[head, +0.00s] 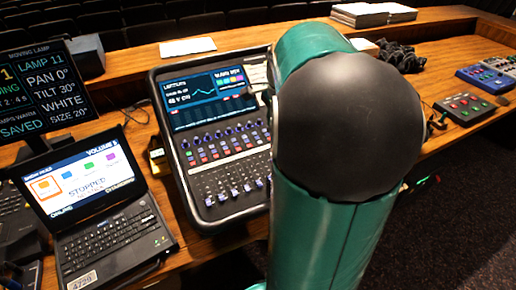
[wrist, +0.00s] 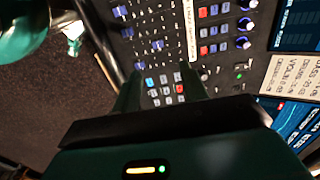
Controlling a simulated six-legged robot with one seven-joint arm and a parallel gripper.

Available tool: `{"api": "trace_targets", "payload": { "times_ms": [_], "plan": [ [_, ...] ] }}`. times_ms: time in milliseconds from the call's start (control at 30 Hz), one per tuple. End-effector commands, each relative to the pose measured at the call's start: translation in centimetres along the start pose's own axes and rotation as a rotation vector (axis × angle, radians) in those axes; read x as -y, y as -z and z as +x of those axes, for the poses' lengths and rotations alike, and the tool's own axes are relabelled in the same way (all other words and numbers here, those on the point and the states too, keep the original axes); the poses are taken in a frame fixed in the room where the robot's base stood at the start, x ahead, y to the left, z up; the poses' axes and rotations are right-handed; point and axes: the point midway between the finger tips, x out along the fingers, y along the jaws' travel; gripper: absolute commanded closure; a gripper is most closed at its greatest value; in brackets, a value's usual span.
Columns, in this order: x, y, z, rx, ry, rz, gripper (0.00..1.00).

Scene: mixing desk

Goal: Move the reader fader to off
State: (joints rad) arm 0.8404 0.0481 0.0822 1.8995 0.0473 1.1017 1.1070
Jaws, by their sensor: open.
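The mixing desk (head: 185,187) stands on the wooden counter in the head view, with a screen at its top and rows of knobs, buttons and faders (head: 229,187) below. My own arm hides its right side. In the wrist view the desk's faders (wrist: 140,35) show at upper left, with red, white and blue buttons nearby. I cannot tell which fader is the reader fader, as the labels are too small or blurred. My gripper (wrist: 162,82) is open and empty in the wrist view, its two fingers over the desk's button area. It is hidden in the head view.
A laptop (head: 100,235) stands left of the desk, below a dark monitor (head: 35,95). Small control boxes (head: 465,106) and a heap of black cable (head: 400,55) lie to the right. Papers (head: 188,46) lie behind the desk. Dark carpet (wrist: 60,95) is beside the desk's edge.

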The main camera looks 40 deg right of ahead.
Motion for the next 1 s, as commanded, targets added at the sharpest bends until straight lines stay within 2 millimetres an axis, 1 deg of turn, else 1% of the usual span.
{"api": "trace_targets", "payload": {
  "times_ms": [167,500,633,800,1000],
  "plan": [
    [-0.5,0.1,2.4,0.001,-0.004,0.000,0.56],
    [-0.5,-0.1,9.1,0.001,-0.003,-0.006,0.56],
    [-0.4,-0.3,11.4,0.001,-0.003,-0.005,0.56],
    [-0.2,-0.3,13.0,-0.001,0.000,-0.007,0.56],
    [-0.1,-0.4,13.3,-0.002,0.001,-0.007,0.56]
  ]
}}
